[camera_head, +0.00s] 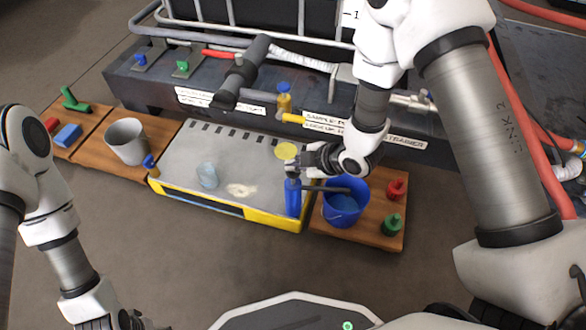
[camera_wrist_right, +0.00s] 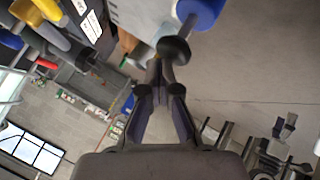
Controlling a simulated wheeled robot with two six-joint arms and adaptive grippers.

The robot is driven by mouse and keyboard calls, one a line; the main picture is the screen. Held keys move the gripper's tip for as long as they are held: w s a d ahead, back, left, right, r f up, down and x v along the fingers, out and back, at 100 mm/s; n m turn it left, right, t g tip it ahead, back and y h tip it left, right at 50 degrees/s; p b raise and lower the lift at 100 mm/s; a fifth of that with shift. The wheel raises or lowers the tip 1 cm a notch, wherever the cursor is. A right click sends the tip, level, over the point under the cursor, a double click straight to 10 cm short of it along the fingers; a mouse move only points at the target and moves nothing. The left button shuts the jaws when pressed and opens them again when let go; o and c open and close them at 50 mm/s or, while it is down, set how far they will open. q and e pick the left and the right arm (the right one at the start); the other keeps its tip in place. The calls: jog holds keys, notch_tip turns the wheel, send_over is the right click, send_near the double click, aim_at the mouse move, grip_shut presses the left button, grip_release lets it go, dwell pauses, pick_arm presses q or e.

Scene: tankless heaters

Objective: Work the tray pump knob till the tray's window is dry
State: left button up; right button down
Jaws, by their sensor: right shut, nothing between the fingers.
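The grey tray (camera_head: 225,150) with a yellow front edge lies on the floor in the head view. Its dark window (camera_head: 200,200) runs along the front; the water level in it is too small to read. The blue pump (camera_head: 292,200) stands at the tray's right front corner, its black spout over the blue bucket (camera_head: 342,208). My right gripper (camera_head: 296,172) is shut and empty at the pump's top. In the right wrist view, the black pump knob (camera_wrist_right: 173,50) is just beyond the closed fingertips (camera_wrist_right: 160,68); contact is unclear. My left gripper (camera_head: 115,321) is mostly cut off at the bottom edge.
A yellow disc (camera_head: 286,150), a clear cup (camera_head: 207,175) and a pale patch lie on the tray. A wooden board (camera_head: 375,225) bears the bucket and red and green fittings. A grey cup (camera_head: 126,140) stands left. The pipe rack (camera_head: 250,85) stands behind.

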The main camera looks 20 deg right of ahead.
jog(key=shift+f+b, duration=0.75)
jog(key=shift+f, duration=0.7)
dwell(0.8)
jog(key=shift+r, duration=0.1)
jog(key=shift+r+p, duration=2)
jog(key=shift+p, duration=0.1)
jog(key=shift+r, duration=0.1)
notch_tip(320, 180, up, 5)
jog(key=p, duration=0.4)
jog(key=shift+p, duration=0.4)
